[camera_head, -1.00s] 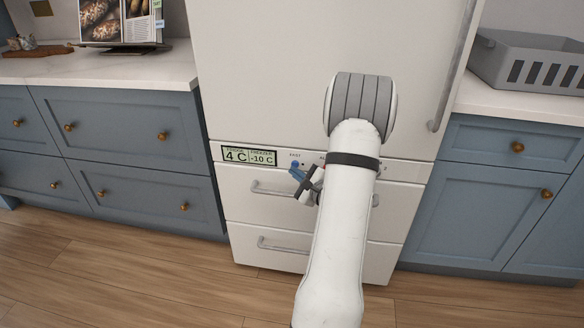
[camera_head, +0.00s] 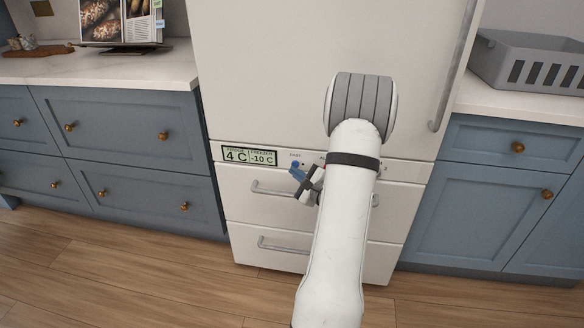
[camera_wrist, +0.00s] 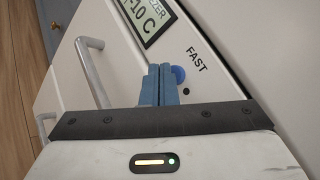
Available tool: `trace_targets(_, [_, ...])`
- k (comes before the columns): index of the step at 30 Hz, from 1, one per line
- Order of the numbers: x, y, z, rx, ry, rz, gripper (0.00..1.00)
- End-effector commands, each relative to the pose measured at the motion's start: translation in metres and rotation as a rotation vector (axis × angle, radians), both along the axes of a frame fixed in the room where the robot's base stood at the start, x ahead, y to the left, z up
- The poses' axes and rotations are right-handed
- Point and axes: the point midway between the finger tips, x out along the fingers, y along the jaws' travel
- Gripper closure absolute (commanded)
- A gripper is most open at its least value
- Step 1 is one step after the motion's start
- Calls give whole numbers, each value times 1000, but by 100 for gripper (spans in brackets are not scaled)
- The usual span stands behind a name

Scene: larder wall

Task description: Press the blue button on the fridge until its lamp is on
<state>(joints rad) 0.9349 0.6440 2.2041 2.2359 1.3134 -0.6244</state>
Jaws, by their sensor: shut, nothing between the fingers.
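The fridge (camera_head: 320,60) is white, with a control strip across its front. The round blue button (camera_wrist: 179,74) is beside the word FAST on that strip; it also shows in the head view (camera_head: 295,164). A small dark dot (camera_wrist: 186,91), perhaps the lamp, is beside the button and looks unlit. My gripper (camera_wrist: 159,68) is shut and empty, its blue fingers together. The fingertips overlap the left edge of the button in the wrist view. In the head view my gripper (camera_head: 298,175) is just below the button. I cannot tell whether it touches.
A display (camera_head: 249,154) reads 4 C and -10 C, left of the button. Drawer handles (camera_head: 270,187) stick out below the strip. My arm hides the strip's middle. Blue cabinets (camera_head: 125,128) flank the fridge, and a grey basket (camera_head: 530,62) stands on the right counter.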

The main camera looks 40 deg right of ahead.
Motion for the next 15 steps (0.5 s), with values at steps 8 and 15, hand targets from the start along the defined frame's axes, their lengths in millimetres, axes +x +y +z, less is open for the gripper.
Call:
trace_targets(8, [0,-1,0,0,0,0,100])
trace_targets(15, [5,-6,-1,-2,-1,0,100])
